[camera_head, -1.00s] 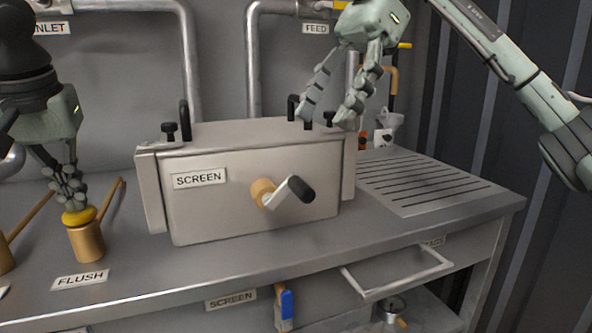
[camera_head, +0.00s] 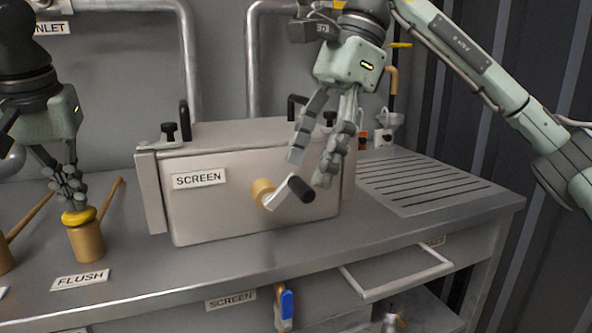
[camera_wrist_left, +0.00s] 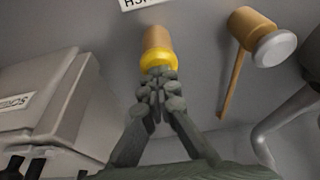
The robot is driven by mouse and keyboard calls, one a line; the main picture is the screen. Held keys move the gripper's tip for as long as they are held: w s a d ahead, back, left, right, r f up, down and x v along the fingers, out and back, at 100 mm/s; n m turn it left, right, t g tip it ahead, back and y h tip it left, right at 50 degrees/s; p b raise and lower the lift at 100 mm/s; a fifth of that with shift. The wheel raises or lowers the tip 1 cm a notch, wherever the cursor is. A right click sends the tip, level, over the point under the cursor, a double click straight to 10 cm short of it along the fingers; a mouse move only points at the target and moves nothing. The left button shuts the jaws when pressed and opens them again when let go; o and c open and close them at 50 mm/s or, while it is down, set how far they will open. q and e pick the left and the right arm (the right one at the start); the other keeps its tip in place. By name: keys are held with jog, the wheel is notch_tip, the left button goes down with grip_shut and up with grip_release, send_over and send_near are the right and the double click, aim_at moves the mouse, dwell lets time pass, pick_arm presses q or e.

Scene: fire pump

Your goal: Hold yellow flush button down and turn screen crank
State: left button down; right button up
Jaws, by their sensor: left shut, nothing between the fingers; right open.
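The yellow flush button (camera_head: 79,217) tops a brass post behind the FLUSH label. My left gripper (camera_head: 70,201) is shut and empty, pointing down with its fingertips on the button. The left wrist view shows the fingertips (camera_wrist_left: 158,78) against the yellow button (camera_wrist_left: 158,60). The screen crank (camera_head: 283,193) sticks out from the front of the SCREEN box (camera_head: 215,215), with a brass hub and a black handle (camera_head: 300,189) at the right. My right gripper (camera_head: 308,172) is open and empty, fingers pointing down, just above the black handle. I cannot tell whether it touches the handle.
Black clamp knobs (camera_head: 170,130) stand on the box's top edge. A slotted drain board (camera_head: 425,182) lies to the right. A brass lever (camera_head: 112,198) is close beside the flush post. A blue-handled valve (camera_head: 286,304) hangs below the counter edge.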

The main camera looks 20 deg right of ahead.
jog(key=shift+x, duration=1.1)
jog(key=shift+f, duration=0.1)
jog(key=c, duration=1)
